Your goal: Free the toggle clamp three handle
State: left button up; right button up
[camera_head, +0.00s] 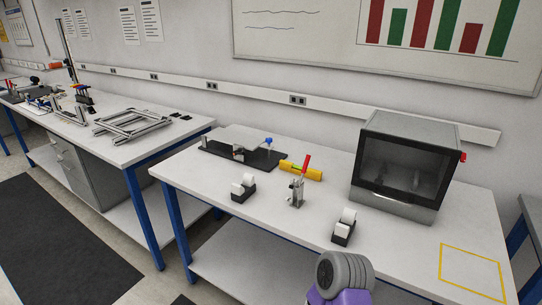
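A metal toggle clamp (297,190) stands on the white table (283,240), near the middle of the table. Its red handle (306,163) points up and leans slightly right. I cannot read any number on it. A yellow bar like a spirit level (312,174) lies just behind the clamp, and the handle overlaps it in the picture. Neither of my grippers is in view, and nothing touches the clamp.
A black plate with a metal fixture (215,148) lies behind left. Two black holders with white rolls (243,188) (343,228) flank the clamp. A grey windowed cabinet (375,205) stands right. A yellow outlined square (470,268) is empty. Another bench (150,152) stands left.

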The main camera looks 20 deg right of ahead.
aim_at(307, 158)
jog(key=z, duration=0.25)
jog(key=i, duration=0.8)
jog(key=z, duration=0.55)
